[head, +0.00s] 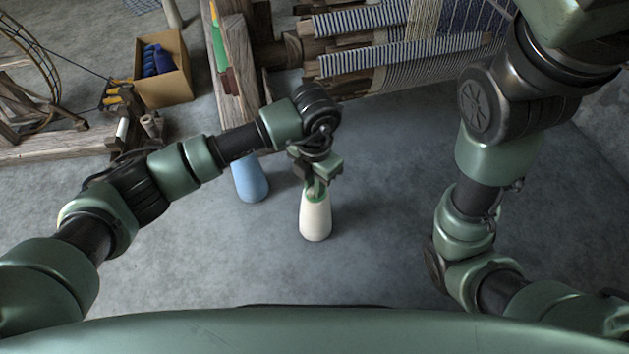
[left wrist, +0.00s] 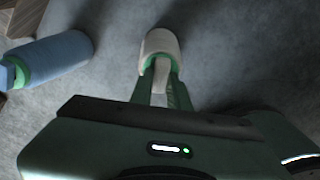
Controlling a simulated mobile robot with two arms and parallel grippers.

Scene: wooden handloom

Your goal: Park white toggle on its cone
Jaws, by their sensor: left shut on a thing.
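The white cone (head: 315,219) stands upright on the grey floor. My left gripper (head: 317,188) is directly over its top. In the left wrist view, the fingers of my left gripper (left wrist: 161,84) are shut on a narrow white piece, the white toggle (left wrist: 160,78). The toggle's far end meets the top of the white cone (left wrist: 160,42), at its green rim. I cannot tell whether it is seated there, as the fingers hide part of the contact. My right gripper is out of view; only my right arm shows.
A blue cone (head: 250,180) with a green top stands left of the white cone; it also shows in the left wrist view (left wrist: 52,58). The wooden loom (head: 365,45) with striped cloth is behind. A cardboard box (head: 163,82) stands at the back left. Floor to the right is clear.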

